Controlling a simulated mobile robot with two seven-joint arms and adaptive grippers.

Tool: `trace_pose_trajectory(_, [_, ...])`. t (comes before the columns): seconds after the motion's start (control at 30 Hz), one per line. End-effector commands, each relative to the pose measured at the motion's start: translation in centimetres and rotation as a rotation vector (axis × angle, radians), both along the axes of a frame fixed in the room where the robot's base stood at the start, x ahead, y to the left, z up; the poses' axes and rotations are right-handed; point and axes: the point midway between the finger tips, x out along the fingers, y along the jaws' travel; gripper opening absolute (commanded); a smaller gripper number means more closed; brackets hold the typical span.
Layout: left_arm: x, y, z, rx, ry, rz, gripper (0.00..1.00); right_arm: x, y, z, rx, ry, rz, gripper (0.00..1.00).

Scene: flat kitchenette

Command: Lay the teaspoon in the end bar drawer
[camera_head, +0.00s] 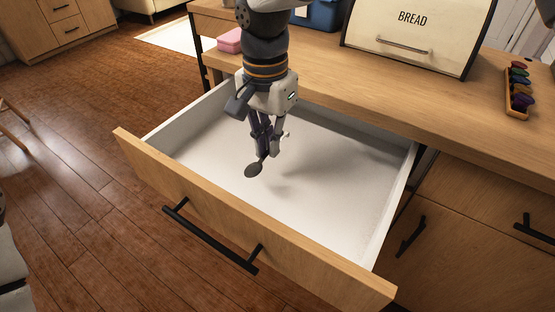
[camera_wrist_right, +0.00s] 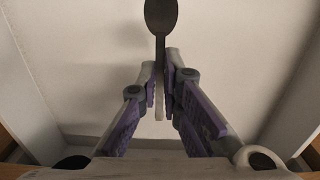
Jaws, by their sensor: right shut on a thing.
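The teaspoon (camera_head: 254,170) is dark, and its oval bowl points down and toward the front of the drawer. My right gripper (camera_head: 268,152) is shut on the teaspoon's handle, over the open drawer (camera_head: 330,170). In the right wrist view the teaspoon (camera_wrist_right: 161,18) stands out ahead between the fingertips of the gripper (camera_wrist_right: 160,75), with the white drawer floor behind it. The drawer is pulled out, with white inside walls and a wooden front. Its visible floor is empty. I cannot tell whether the teaspoon touches the floor. My left gripper is not in view.
The wooden counter (camera_head: 460,115) runs behind the drawer. On it stand a bread box (camera_head: 415,35), a rack of coloured pods (camera_head: 518,90), a pink block (camera_head: 230,40) and a blue container (camera_head: 318,15). A closed cupboard with black handles (camera_head: 411,236) is at the right.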

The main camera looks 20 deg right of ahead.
Motion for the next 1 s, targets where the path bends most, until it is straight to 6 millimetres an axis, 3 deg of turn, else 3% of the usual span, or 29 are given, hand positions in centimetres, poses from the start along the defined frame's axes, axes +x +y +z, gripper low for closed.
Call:
trace_pose_trajectory(0.03, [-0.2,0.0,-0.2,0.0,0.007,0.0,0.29,-0.1,0.0,-1.3,0.001,0.006,-0.001,0.0])
trace_pose_trajectory(0.4, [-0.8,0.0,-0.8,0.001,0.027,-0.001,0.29,0.0,0.0,-6.7,0.001,0.001,0.0,0.0])
trace_pose_trajectory(0.73, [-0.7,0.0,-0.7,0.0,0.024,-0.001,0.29,0.0,0.0,-6.8,0.0,-0.004,0.0,0.0])
trace_pose_trajectory(0.8, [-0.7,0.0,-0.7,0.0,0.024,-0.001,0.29,0.1,0.0,-6.8,0.0,-0.004,0.0,0.22])
trace_pose_trajectory(0.83, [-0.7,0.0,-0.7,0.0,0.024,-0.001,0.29,0.1,0.0,-6.8,0.0,-0.004,0.0,0.27])
trace_pose_trajectory(1.0, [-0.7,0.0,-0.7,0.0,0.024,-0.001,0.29,0.0,0.0,-6.8,0.0,-0.004,0.0,0.27])
